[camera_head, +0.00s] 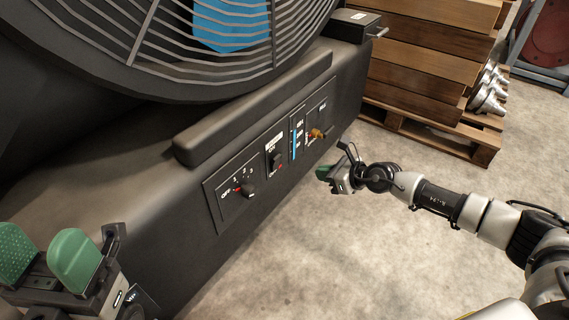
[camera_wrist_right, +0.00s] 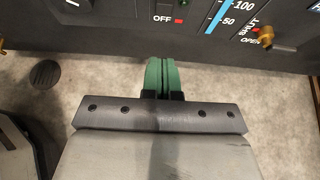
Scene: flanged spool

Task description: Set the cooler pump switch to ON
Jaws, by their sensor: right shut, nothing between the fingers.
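The cooler pump switch (camera_head: 277,160) is a small dark red switch on the cooler's front panel, between a rotary knob and a blue gauge. An ON label is above it. In the wrist view its OFF label shows at the top edge beside a small red spot, and the rest is cut off. I cannot tell which way the switch is set. My right gripper (camera_head: 325,173) is in front of the panel, to the right of the switch and apart from it. Its green fingers (camera_wrist_right: 162,75) are together and empty. My left gripper (camera_head: 46,255) is open and empty at lower left.
The black rotary knob (camera_head: 248,188) is left of the switch. The blue level gauge (camera_head: 294,145) and a brass valve handle (camera_head: 317,134) are to its right. A fan grille (camera_head: 215,50) rises above. Stacked wood on a pallet (camera_head: 425,130) stands behind. Concrete floor is clear in front.

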